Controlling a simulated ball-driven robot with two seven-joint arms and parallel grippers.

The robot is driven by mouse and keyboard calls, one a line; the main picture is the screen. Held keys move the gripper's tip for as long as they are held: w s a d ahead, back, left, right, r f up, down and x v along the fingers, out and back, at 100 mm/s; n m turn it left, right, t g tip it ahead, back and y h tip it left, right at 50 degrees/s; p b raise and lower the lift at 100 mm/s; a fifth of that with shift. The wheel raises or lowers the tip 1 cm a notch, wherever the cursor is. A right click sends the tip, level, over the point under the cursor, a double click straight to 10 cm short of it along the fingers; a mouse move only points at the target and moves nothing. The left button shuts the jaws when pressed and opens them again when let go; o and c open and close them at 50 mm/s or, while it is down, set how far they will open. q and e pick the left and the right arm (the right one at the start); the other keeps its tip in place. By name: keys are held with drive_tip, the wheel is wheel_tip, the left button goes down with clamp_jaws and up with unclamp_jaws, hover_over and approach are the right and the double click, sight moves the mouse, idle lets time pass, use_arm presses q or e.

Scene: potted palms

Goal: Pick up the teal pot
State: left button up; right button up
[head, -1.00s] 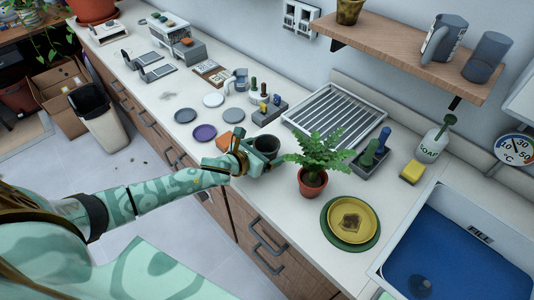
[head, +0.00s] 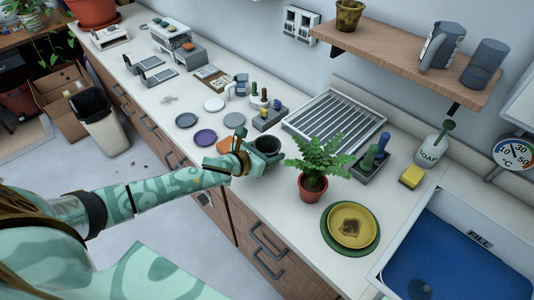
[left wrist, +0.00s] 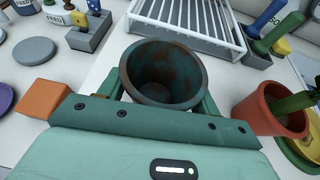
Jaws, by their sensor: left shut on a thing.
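The teal pot (left wrist: 163,72) is dark teal with rusty brown patches, round and empty, and fills the middle of the left wrist view. In the head view only its dark mouth and rim (head: 268,144) show beside the fern. My left gripper (head: 262,153) is shut on the pot, with a finger along each side of it in the left wrist view (left wrist: 163,100). The pot is upright. Whether its base touches the counter is hidden. My right gripper is not in view.
A potted fern (head: 312,187) stands close to the right of the pot. An orange block (left wrist: 47,98) lies close on the left. A dish rack (head: 335,120) is behind. A yellow plate (head: 350,225) and the blue sink (head: 460,245) are farther right.

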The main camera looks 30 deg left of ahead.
use_arm(q)
drive_tip(key=s+d+r+p, duration=0.5)
drive_tip(key=s+d+r, duration=0.1)
drive_tip(key=s+r, duration=0.6)
wheel_tip(320, 180, up, 7)
drive_tip(key=w+a+n+y+b, duration=0.1)
drive_tip(key=n+y+b, duration=0.2)
drive_tip(key=b, duration=0.3)
drive_tip(key=shift+w+t+y, duration=0.3)
drive_tip(key=shift+w, duration=0.1)
